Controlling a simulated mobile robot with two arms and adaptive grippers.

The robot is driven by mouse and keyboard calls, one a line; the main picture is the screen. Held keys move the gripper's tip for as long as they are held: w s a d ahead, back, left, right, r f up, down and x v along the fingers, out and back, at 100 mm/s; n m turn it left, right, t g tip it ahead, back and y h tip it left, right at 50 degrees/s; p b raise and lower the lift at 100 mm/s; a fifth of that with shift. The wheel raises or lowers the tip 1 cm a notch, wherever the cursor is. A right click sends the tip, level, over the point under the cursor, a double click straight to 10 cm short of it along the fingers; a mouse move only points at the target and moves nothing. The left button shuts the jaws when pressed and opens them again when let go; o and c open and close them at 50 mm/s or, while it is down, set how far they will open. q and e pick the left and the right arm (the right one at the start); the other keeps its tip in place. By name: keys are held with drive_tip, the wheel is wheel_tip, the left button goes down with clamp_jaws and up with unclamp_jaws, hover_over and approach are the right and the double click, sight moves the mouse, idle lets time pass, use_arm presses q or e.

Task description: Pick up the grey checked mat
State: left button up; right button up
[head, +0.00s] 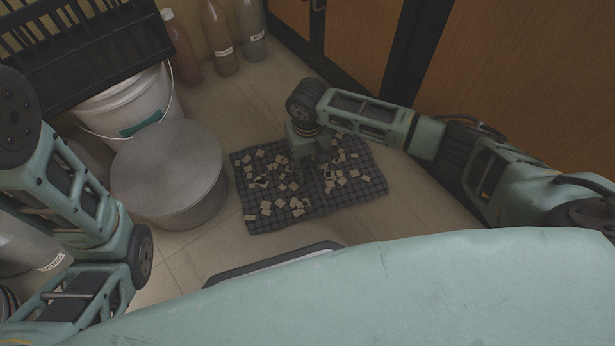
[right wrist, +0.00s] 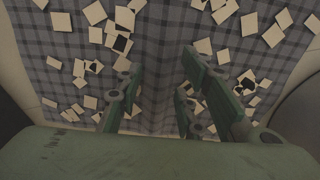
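The grey checked mat (head: 368,186) lies flat on the tiled floor, with many small pale square pieces scattered over it. It fills most of the right wrist view (right wrist: 158,45). My right gripper (head: 313,172) points down over the middle of the mat. In the right wrist view its two fingers (right wrist: 162,68) stand apart with only mat cloth seen between them. I cannot tell whether the fingertips touch the cloth. My left arm shows at the left edge of the head view, but its gripper is not seen.
A large round steel canister (head: 170,172) stands just left of the mat. Behind it are a white bucket (head: 130,105) and a black slatted crate (head: 95,55). Several bottles (head: 218,38) stand by the wall. Wooden cabinet doors (head: 360,40) close off the back right.

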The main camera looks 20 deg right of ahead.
drive_tip(key=shift+f, duration=0.25)
drive_tip(key=shift+c, duration=0.4)
clamp_jaws()
